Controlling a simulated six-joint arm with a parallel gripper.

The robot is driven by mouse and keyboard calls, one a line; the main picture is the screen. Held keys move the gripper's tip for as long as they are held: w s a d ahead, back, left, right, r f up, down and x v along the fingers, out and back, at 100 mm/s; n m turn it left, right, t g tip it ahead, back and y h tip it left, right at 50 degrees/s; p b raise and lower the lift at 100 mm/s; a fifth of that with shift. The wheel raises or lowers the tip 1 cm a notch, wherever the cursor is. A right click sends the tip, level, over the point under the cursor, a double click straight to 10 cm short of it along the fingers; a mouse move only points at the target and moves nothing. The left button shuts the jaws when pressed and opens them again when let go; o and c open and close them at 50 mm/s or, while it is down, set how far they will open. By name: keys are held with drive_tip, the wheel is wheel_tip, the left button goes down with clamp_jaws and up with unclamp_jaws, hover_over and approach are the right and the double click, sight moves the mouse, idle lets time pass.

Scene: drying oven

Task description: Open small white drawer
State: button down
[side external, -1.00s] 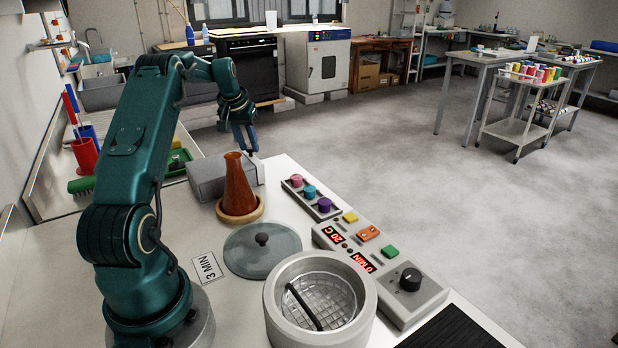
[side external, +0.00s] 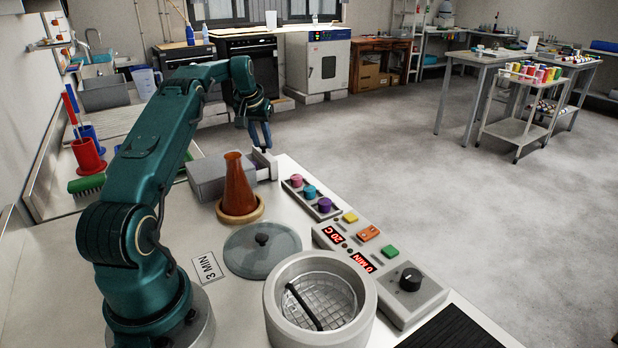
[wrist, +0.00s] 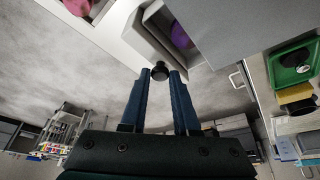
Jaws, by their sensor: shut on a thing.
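The small drawer (side external: 266,166) sticks out from the right end of a grey box (side external: 208,180) on the white bench. In the wrist view the pulled-out drawer (wrist: 150,42) shows its open top, with a purple item (wrist: 181,36) inside. A small dark knob (wrist: 159,71) is on the drawer's front. My gripper (side external: 265,149) is at the drawer front, its blue fingers pointing down. In the wrist view the gripper (wrist: 160,77) has its fingertips shut on the knob, one on each side.
A brown flask (side external: 238,185) on a wooden ring stands close to the box. Pink, blue and purple knobs sit in a rack (side external: 319,207) nearby. A glass lid (side external: 261,250), round pot (side external: 275,318) and control panel (side external: 399,285) fill the bench front. Open floor lies beyond the bench.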

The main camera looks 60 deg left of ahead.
drive_tip(key=shift+a, duration=0.1)
drive_tip(key=c, duration=0.7)
unclamp_jaws()
drive_tip(key=shift+o, duration=0.2)
drive_tip(key=shift+v, duration=2.6)
